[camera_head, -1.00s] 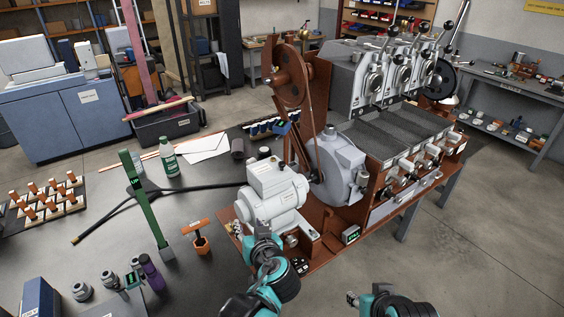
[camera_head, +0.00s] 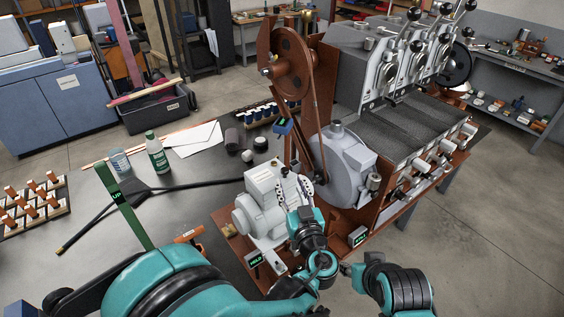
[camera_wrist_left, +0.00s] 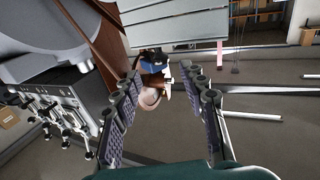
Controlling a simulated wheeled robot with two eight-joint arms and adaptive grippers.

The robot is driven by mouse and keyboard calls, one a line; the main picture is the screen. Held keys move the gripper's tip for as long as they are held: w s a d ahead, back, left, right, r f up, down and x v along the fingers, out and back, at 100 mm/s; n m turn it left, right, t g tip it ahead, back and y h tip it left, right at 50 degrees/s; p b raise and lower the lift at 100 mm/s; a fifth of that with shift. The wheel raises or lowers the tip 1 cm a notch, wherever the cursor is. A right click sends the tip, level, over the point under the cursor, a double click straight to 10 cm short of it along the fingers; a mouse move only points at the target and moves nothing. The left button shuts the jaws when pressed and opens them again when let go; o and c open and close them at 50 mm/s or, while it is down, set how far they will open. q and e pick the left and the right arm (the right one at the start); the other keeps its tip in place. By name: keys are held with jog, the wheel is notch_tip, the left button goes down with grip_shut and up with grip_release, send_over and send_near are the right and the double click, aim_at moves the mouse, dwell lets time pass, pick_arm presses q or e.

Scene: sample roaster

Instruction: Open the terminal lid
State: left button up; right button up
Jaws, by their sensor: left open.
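The pale grey motor (camera_head: 258,212) stands on the rust-red machine base, with a box-shaped terminal housing (camera_head: 264,175) on top. I take the top of this housing as the terminal lid; it looks closed. My left gripper (camera_head: 302,188) is at the right side of the housing, close to it; I cannot tell if it touches. In the left wrist view its two fingers (camera_wrist_left: 163,82) are wide apart with nothing held between them. A pale grey ribbed surface (camera_wrist_left: 178,28) lies beyond the fingertips. My right gripper (camera_head: 346,268) is low, right of the motor, its jaws too small to read.
A round grey blower (camera_head: 340,170) and a rust-red belt wheel (camera_head: 292,70) stand close behind the motor. Open floor lies at right.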

aim_at(286, 172)
pick_arm(q)
jog(key=b+x, duration=0.1)
jog(key=x, duration=0.5)
jog(key=shift+w+a, duration=0.2)
jog(key=shift+w, duration=0.15)
grip_shut()
